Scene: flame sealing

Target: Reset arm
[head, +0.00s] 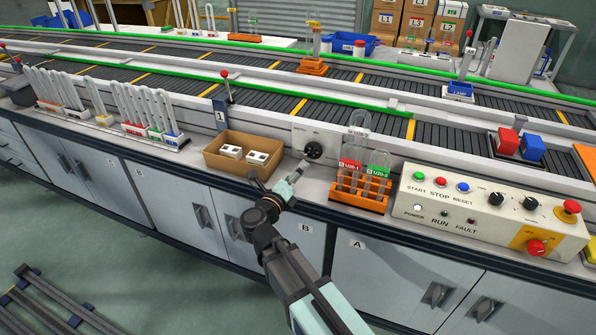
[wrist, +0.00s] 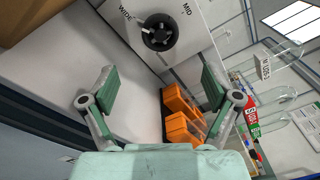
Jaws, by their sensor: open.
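My gripper (head: 294,176) is over the front bench edge, in front of a black rotary knob (head: 314,150) on a light panel. In the wrist view my gripper (wrist: 157,92) has its two fingers wide apart with nothing between them. The knob (wrist: 159,32) shows beyond the fingers at the top of the wrist view, with the labels WIDE and MID beside it. The fingers are apart from the knob. My arm reaches up from the bottom of the head view.
An orange rack (head: 359,197) with labelled glass tubes stands right of the gripper, close to it. A cardboard box (head: 228,163) with white blocks stands left. A control panel (head: 490,212) is at the right. Conveyors run behind; the floor in front is mostly free.

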